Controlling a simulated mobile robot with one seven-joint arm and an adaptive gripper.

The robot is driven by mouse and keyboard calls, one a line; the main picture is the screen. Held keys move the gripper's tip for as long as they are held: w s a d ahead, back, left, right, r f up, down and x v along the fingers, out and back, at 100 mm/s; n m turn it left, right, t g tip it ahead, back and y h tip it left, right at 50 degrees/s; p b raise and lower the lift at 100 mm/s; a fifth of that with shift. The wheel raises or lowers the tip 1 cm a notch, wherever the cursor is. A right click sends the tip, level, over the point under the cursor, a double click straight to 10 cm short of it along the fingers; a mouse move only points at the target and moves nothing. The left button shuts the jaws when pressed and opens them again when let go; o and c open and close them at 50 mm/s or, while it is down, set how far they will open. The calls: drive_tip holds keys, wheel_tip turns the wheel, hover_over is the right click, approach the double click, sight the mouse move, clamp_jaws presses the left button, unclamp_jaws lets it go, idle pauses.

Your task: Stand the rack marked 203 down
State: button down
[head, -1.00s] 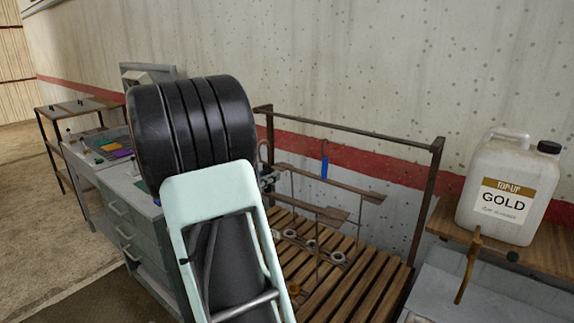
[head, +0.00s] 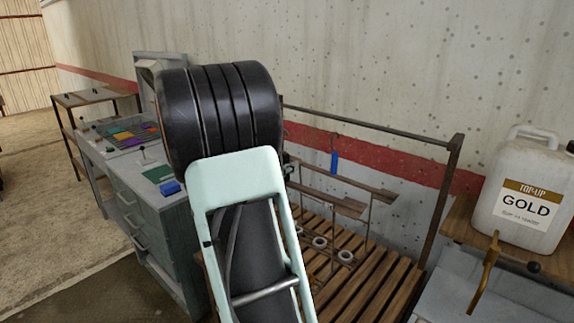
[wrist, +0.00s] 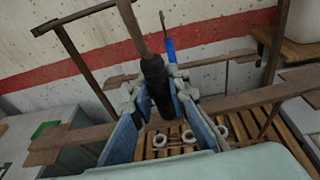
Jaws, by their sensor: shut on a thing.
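My gripper (wrist: 156,92) is shut on a black grip (wrist: 153,70) with a brown stem above it, in the middle of the wrist view. Brown crossbars (wrist: 78,138) spread to both sides of the fingers and look like part of the held rack. In the head view the rack's crossbars (head: 350,187) and thin uprights show right of my arm, with pale rings (head: 320,242) low down, over the slatted deck (head: 375,290). My arm hides most of the gripper there. I cannot read a 203 mark, nor tell whether the rack touches the deck.
A brown rail frame (head: 455,190) stands over the deck against the wall. A jug labelled GOLD (head: 522,195) stands on a shelf at right. A grey drawer bench (head: 150,215) is at left.

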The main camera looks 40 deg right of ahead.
wheel_tip(320, 180, down, 7)
drive_tip(key=b, duration=0.5)
drive_tip(key=shift+f+b, duration=0.2)
drive_tip(key=shift+b, duration=0.1)
drive_tip(key=c, duration=1.8)
unclamp_jaws()
drive_tip(key=shift+o, duration=0.7)
drive_tip(key=shift+f, duration=0.15)
drive_tip(key=o, duration=1.5)
drive_tip(key=f+v, duration=0.2)
drive_tip(key=v, duration=0.9)
drive_tip(key=shift+a+r, duration=0.15)
drive_tip(key=shift+a, duration=0.35)
